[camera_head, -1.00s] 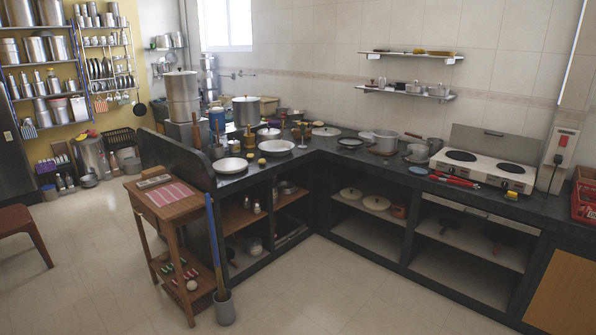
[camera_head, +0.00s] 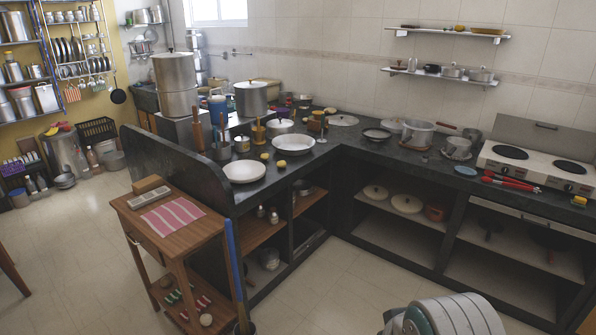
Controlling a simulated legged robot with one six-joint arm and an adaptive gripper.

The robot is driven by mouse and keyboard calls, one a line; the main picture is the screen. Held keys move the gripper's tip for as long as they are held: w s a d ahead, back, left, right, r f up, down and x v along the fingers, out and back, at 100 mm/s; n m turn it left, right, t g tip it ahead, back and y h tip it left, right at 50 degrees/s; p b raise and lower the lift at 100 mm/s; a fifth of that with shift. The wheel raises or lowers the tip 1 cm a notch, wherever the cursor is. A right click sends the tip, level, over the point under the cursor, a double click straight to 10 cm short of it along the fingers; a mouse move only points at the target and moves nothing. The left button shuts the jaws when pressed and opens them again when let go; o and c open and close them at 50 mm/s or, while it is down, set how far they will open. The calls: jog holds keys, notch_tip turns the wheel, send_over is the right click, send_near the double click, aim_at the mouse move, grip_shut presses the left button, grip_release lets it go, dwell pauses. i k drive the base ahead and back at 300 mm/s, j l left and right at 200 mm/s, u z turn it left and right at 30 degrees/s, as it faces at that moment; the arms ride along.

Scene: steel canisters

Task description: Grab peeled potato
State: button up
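Two small yellow rounded things lie on the dark counter between two white plates. The nearer one (camera_head: 281,163) and the farther one (camera_head: 264,157) could each be the peeled potato; they are too small to tell for sure. A pale brown round thing (camera_head: 206,320) lies on the lower shelf of the small wooden table. A white and grey-green part of my arm shows at the bottom right, well in front of the counter. My gripper is not in view.
The white plates (camera_head: 244,171) and (camera_head: 293,144) flank the yellow things. A raised dark panel (camera_head: 175,160) edges the counter's left side. The wooden table (camera_head: 205,238) stands before it, with a blue pole (camera_head: 234,265) beside it. Floor inside the counter's corner is clear.

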aim_at(282, 164)
jog(key=i+j, duration=0.15)
jog(key=i, duration=0.15)
jog(key=i+j, duration=0.15)
jog(key=i+l+z, duration=0.15)
jog(key=i+z, duration=0.15)
jog(key=i, duration=1.45)
jog(key=i+u, duration=0.25)
jog(key=i, duration=0.15)
jog(key=i+l+u, duration=0.25)
jog(key=i, duration=0.15)
jog(key=i+l+u, duration=0.2)
jog(key=i, duration=0.2)
